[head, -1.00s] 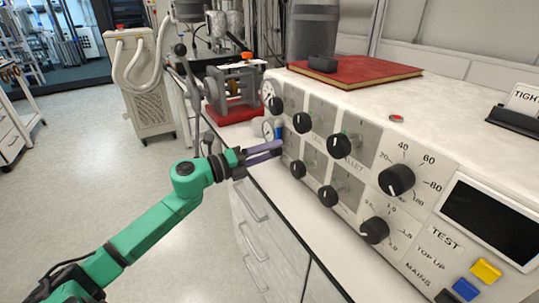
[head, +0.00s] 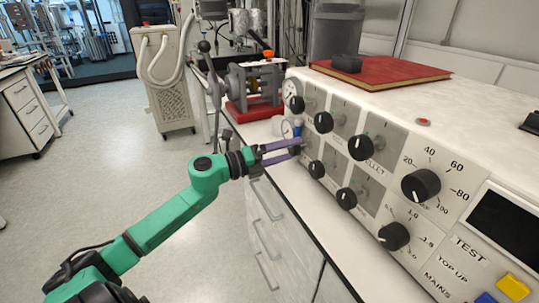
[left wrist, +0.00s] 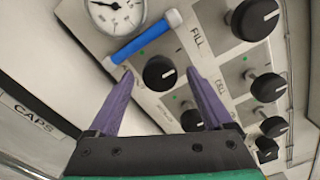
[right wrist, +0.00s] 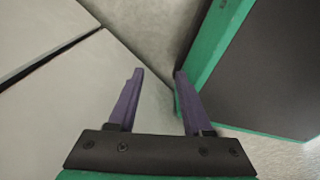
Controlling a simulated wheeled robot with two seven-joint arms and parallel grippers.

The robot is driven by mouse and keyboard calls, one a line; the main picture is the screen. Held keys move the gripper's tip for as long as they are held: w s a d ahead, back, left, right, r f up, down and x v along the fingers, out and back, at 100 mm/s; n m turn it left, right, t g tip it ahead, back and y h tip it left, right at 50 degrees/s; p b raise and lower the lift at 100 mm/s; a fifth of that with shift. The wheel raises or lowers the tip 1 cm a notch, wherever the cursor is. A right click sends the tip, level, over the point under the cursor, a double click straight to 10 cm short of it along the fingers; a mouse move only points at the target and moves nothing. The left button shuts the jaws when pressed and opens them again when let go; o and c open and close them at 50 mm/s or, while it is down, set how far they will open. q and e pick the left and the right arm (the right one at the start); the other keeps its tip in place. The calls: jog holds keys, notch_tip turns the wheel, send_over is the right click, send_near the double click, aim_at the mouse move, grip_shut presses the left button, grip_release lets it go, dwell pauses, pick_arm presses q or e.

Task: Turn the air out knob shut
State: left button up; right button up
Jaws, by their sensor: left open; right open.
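My left gripper (head: 301,147) is open at the far lower-left end of the reactor's control panel. In the left wrist view its purple fingers (left wrist: 160,78) reach toward a black round knob (left wrist: 159,73), which shows between the two fingertips. The knob has a white pointer line and a small green mark near it. In the head view this knob (head: 294,151) is partly hidden by the fingers. I cannot read an "air out" label, and contact is not clear. My right gripper (right wrist: 158,75) is open and empty, seen only in the right wrist view.
Several similar black knobs, such as the lower-row one (head: 316,169), sit close by on the panel. A dial gauge (left wrist: 116,14) and a blue tube (left wrist: 145,36) are beside the knob. A red book (head: 380,75) lies on top. Drawers (head: 265,220) stand below the counter.

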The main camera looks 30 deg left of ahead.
pick_arm(q)
jog(key=v, duration=1.4)
jog(key=shift+b, duration=0.4)
